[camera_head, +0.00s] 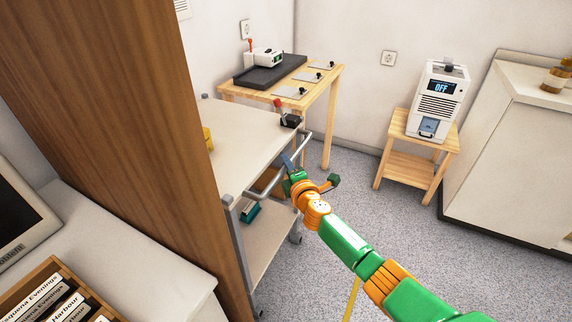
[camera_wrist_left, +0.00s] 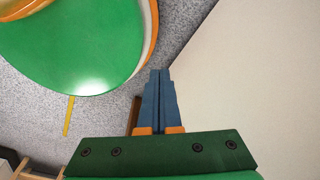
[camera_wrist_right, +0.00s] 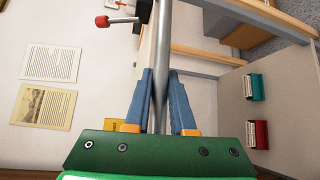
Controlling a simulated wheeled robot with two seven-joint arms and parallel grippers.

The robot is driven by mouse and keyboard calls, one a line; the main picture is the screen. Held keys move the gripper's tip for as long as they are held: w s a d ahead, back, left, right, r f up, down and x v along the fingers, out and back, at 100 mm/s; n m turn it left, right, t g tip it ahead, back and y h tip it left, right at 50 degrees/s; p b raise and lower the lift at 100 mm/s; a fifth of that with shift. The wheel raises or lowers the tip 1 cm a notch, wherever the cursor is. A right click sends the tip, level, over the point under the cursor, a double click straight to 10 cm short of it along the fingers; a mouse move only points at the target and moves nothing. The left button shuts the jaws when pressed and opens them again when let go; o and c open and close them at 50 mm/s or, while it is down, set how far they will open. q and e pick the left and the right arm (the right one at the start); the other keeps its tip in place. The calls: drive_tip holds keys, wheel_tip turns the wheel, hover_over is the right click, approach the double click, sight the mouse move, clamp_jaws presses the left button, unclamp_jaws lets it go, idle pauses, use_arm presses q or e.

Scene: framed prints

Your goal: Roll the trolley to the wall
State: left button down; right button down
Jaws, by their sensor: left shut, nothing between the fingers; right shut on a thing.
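The trolley (camera_head: 242,132) has a pale top, a grey metal frame, a lower shelf and a tubular handle (camera_head: 305,143) at its near right end. It stands beside the brown wooden panel, which hides part of its left side. My right gripper (camera_head: 289,161) is shut on the handle. In the right wrist view the fingers (camera_wrist_right: 160,98) close around the steel bar. A black block with a red-knobbed lever (camera_head: 279,106) sits by the handle's far end. My left gripper (camera_wrist_left: 158,85) is shut and empty beside a pale surface, outside the head view.
A wooden bench (camera_head: 329,82) with a dark tray stands beyond the trolley. A small wooden stand (camera_head: 407,138) holds a white device reading OFF. A pale cabinet (camera_head: 510,150) stands right. The wooden panel (camera_head: 130,110) borders the left. Grey speckled floor (camera_head: 340,200) is open between. A yellow line (camera_head: 352,298) marks it.

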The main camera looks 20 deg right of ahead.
idle(0.3)
drive_tip(key=c, duration=1.2)
unclamp_jaws()
drive_tip(key=o, duration=0.4)
drive_tip(key=shift+w+a, duration=0.15)
drive_tip(key=shift+a, duration=0.05)
drive_tip(key=shift+o, duration=0.2)
drive_tip(key=shift+s, duration=0.2)
drive_tip(key=s+p, duration=0.3)
drive_tip(key=s, duration=0.3)
drive_tip(key=shift+s+a+r, duration=0.25)
drive_tip(key=shift+s+r, duration=0.1)
drive_tip(key=shift+r, duration=0.1)
